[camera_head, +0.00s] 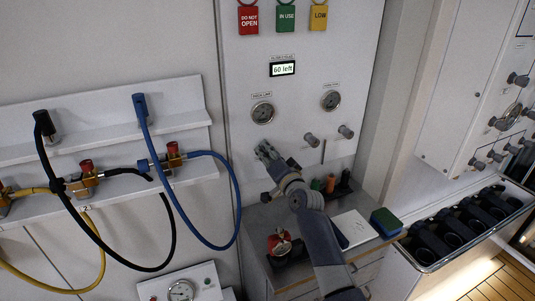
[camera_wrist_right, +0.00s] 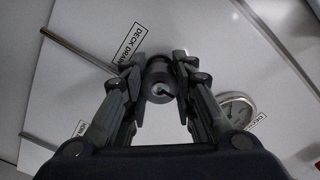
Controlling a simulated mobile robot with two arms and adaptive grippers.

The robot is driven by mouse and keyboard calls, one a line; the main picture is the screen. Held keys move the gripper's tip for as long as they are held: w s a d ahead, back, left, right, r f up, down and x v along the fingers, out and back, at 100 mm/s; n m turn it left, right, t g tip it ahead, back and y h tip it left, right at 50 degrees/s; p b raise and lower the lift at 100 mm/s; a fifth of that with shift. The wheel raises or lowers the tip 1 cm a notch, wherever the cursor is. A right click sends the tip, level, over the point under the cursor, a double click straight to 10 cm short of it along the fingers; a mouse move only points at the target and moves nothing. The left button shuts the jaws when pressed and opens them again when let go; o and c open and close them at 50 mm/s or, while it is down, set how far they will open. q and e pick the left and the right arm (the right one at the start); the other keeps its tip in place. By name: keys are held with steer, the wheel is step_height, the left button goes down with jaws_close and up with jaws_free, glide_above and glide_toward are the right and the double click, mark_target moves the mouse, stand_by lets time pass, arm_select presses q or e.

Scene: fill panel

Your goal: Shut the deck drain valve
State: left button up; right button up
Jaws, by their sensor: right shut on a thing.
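The deck drain valve is a dark round knob (camera_wrist_right: 160,72) on the white fill panel (camera_head: 300,45). A label beginning "DECK DRAI" (camera_wrist_right: 130,45) is beside it in the wrist view, partly covered. My right gripper (camera_head: 264,150) is at the lower left of the panel, under a round gauge (camera_head: 262,112), and hides the knob in the head view. In the wrist view, my right gripper (camera_wrist_right: 160,88) has its two fingers on either side of the knob, shut on it. The knob's turned position is unclear. My left gripper is not in view.
A display (camera_head: 283,69) reads "60 left". Blue (camera_head: 238,195) and black hoses (camera_head: 172,225) hang at left. A counter (camera_head: 300,280) with small items is below.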

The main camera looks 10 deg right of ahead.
steer(key=o, duration=0.9)
steer(key=shift+d+r, duration=0.1)
steer(key=shift+r, duration=0.1)
steer(key=shift+o, duration=1)
steer(key=shift+f, duration=0.1)
steer(key=s+d, duration=0.2)
steer(key=s, duration=0.9)
steer(key=shift+s+d, duration=0.15)
steer(key=shift+s, duration=0.2)
steer(key=shift+f, duration=0.1)
